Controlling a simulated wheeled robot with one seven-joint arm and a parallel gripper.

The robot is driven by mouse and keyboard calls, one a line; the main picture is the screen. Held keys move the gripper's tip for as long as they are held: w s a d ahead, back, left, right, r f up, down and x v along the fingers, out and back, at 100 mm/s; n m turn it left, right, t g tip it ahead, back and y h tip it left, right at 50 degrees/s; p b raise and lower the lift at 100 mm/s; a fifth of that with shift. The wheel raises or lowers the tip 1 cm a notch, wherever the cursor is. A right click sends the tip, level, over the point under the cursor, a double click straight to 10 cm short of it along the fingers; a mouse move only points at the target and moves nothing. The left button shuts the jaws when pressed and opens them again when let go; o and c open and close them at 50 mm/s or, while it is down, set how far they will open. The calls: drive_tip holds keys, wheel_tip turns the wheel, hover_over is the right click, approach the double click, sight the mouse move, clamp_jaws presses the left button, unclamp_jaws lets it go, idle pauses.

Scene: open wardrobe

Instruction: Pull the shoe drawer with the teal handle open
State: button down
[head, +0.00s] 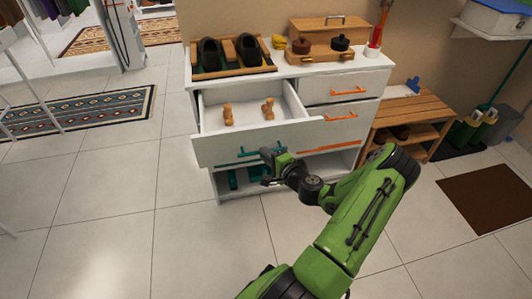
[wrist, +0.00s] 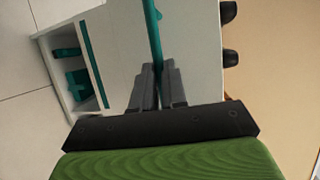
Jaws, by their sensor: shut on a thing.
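The white shoe drawer with the teal handle (head: 226,153) is in the upper left of the white cabinet and stands pulled out. Two small tan shoe-shaped pieces (head: 248,112) stand inside it. The teal handle (wrist: 152,30) is a bar that runs up the wrist view. My gripper (wrist: 158,88) is shut on this handle, with the bar between its two dark fingers. In the head view my gripper (head: 268,160) is at the drawer's front, partly hidden by my wrist.
Drawers with orange handles (head: 348,90) are at the right of the cabinet. Dark shoes on a wooden rack (head: 225,72) and a wooden box (head: 315,50) stand on top. A wooden bench (head: 425,108) is to the right. Tiled floor in front is clear.

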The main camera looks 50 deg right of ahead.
drive_tip(key=shift+s+a, duration=0.2)
drive_tip(key=shift+s, duration=0.1)
drive_tip(key=c, duration=1.2)
unclamp_jaws()
drive_tip(key=shift+o, duration=0.2)
drive_tip(key=p+v, duration=0.2)
drive_tip(key=v, duration=1.3)
drive_tip(key=shift+s, duration=0.4)
drive_tip(key=shift+r, duration=0.15)
